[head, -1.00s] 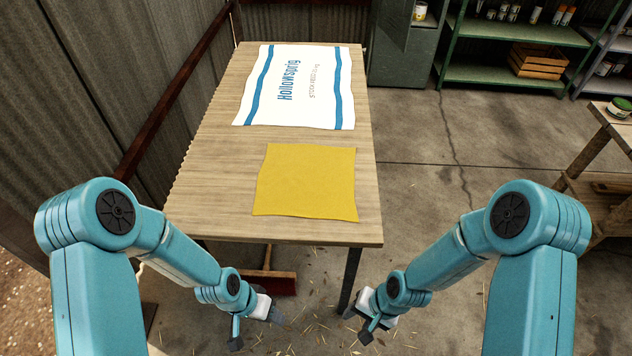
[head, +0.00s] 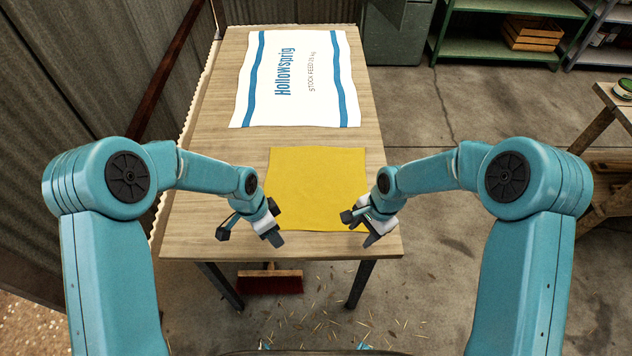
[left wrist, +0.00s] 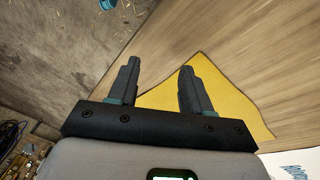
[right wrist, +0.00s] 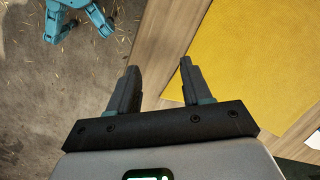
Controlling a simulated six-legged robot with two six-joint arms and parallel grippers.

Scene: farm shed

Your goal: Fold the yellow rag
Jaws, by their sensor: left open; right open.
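The yellow rag (head: 318,185) lies flat and spread out on the wooden table, near its front edge. It also shows in the left wrist view (left wrist: 232,100) and in the right wrist view (right wrist: 255,60). My left gripper (head: 277,226) is open and empty, above the table by the rag's front left corner. My right gripper (head: 360,229) is open and empty by the rag's front right corner. Both look apart from the cloth. The left fingertips also show in the left wrist view (left wrist: 160,63), the right ones in the right wrist view (right wrist: 159,65).
A white Hollowsprig feed sack (head: 298,80) lies flat on the table (head: 205,215) behind the rag. A broom head (head: 270,281) is on the floor under the table. Green shelves (head: 485,50) stand at the back right. A corrugated wall (head: 80,75) is on the left.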

